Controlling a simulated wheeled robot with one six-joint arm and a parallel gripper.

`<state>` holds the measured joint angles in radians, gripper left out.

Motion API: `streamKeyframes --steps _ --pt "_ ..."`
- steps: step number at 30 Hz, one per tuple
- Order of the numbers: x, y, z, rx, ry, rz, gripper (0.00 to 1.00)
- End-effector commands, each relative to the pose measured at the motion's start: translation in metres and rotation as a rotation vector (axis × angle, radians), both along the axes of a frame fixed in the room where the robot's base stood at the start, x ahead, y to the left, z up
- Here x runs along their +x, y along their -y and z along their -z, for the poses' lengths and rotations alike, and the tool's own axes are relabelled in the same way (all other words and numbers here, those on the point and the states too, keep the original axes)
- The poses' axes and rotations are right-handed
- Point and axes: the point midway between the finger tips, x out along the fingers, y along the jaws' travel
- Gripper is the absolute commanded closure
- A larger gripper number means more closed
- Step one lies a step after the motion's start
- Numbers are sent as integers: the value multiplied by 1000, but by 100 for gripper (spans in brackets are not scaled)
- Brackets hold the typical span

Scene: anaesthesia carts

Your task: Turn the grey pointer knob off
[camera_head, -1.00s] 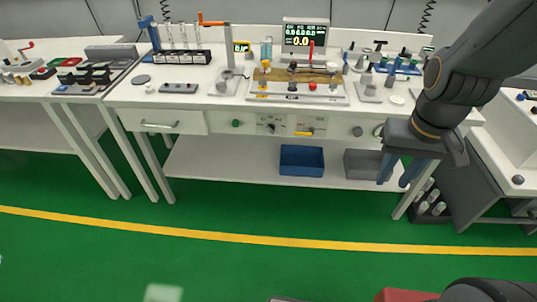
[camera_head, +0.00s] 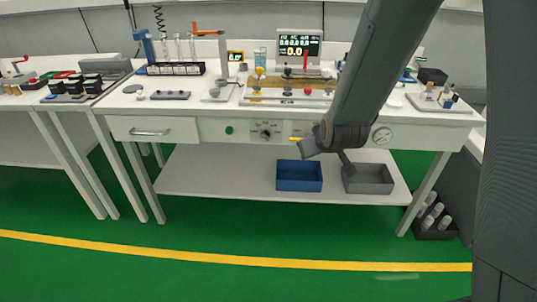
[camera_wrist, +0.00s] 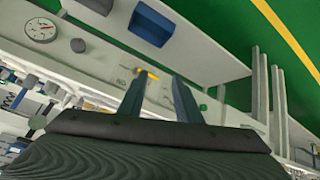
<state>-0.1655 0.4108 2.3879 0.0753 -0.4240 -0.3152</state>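The grey pointer knob (camera_head: 265,134) sits on a light panel in the front of the middle table, between a green button (camera_head: 229,130) and a yellow handle (camera_head: 295,138). It is too small to tell which mark it points at. In the head view my wrist is right of the knob, below the table top, and my fingers are hidden. In the wrist view my gripper (camera_wrist: 159,78) is open and empty, its two blue fingers apart. The yellow handle (camera_wrist: 148,73) shows between the fingertips; I cannot clearly make out the knob there.
A round gauge (camera_head: 382,135) is on the table front, right of my arm. A blue bin (camera_head: 299,176) and a grey bin (camera_head: 368,179) stand on the lower shelf. A drawer (camera_head: 150,130) is at the left. The green floor in front is clear.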

Motion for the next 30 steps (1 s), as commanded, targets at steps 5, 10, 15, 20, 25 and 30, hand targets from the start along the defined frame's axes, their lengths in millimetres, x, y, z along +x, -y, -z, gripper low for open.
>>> streamKeyframes --steps 5,10,15,20,25,30 --pt "70 -43 61 -65 263 -118 69" --pt "111 -80 99 -138 519 -197 69" --pt "127 -107 122 -200 719 -240 69" --pt "130 -119 129 -234 822 -253 69" --pt "138 -123 128 -243 853 -255 69" --pt "162 -128 127 -242 852 -254 69"
